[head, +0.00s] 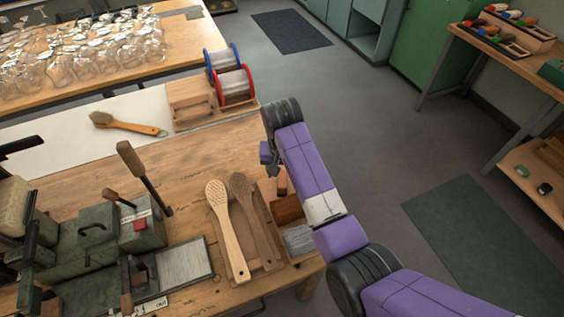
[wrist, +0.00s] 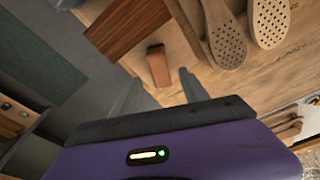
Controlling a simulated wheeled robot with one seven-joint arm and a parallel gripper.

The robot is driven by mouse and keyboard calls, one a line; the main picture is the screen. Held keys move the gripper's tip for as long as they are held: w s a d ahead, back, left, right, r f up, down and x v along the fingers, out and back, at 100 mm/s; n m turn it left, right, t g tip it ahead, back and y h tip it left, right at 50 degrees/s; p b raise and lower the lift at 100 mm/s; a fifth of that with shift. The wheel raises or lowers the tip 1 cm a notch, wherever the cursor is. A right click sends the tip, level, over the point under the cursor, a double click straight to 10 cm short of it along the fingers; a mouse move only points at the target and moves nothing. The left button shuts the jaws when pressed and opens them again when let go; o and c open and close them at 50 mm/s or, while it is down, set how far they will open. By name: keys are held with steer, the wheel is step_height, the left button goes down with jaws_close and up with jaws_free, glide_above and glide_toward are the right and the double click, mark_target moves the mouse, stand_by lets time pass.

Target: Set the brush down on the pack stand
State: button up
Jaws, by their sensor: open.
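A brush (head: 125,123) with a tan bristled head and an orange-tipped wooden handle lies on a long pale strip at the back left. Two perforated paddle-shaped brush bodies, one light (head: 229,230) and one darker (head: 252,215), lie side by side at the wooden tray; their heads also show in the wrist view (wrist: 270,22). Which piece is the pack stand I cannot tell for sure; a small wooden stand (head: 190,98) is beside the wire spools. My gripper (wrist: 160,90) is open and empty, above the right edge of the bench, near a small reddish-brown block (wrist: 158,65).
Red and blue spools (head: 233,86) stand at the bench's back right. A green machine with levers (head: 140,228) fills the left. A dark brown block (head: 288,208) and a grey bundle (head: 298,240) lie right of the paddles. Glass jars (head: 90,55) crowd the rear table.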

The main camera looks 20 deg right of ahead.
mark_target(282, 184)
steer(key=r, duration=0.4)
steer(key=s+r, duration=0.1)
steer(key=shift+a+r, duration=0.15)
steer(key=shift+r, duration=0.25)
steer(key=shift+w, duration=0.1)
